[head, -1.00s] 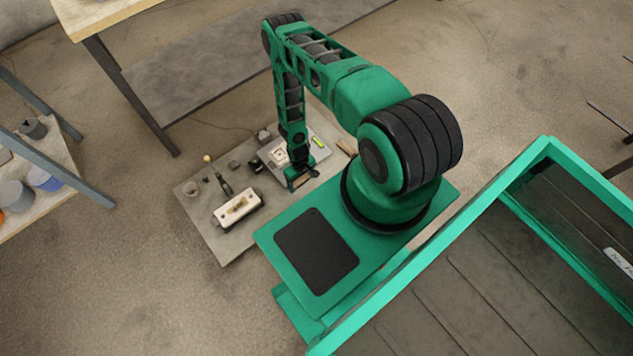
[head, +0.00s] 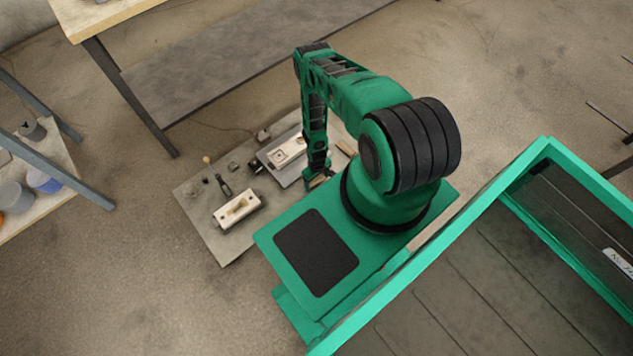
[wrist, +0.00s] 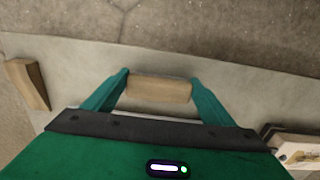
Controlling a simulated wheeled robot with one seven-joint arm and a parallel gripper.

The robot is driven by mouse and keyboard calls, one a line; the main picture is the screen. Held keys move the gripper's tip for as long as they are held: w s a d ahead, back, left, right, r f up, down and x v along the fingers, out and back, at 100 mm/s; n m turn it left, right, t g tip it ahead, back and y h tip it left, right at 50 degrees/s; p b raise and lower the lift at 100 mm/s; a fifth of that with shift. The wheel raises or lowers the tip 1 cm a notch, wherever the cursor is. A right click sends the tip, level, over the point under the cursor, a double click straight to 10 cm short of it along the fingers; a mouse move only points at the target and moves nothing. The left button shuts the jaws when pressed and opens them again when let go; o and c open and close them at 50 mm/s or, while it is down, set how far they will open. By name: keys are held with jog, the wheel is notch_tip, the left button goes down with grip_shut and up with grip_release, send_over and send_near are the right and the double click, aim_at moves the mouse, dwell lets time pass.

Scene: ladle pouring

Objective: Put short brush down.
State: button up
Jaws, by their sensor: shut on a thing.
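The short brush shows as a pale wooden block (wrist: 158,90) between the two green fingers of my gripper (wrist: 157,95) in the wrist view. My gripper is shut on it across its length, one finger at each end. Its bristles are not visible. Behind it lies the grey work board (wrist: 75,55); whether the brush touches the board or hangs just above it, I cannot tell. In the head view my gripper (head: 317,181) is low over the right part of the board (head: 235,245), near my base, and the brush is mostly hidden there.
Another wooden block (wrist: 28,83) lies at the left of the wrist view. A white switch-like box (head: 237,208) stands on the board's front left. A pale tray with a white device (head: 287,152) lies left of my arm. Small dark parts lie at the back left.

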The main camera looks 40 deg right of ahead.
jog(key=o, duration=1.4)
jog(key=shift+f, duration=0.1)
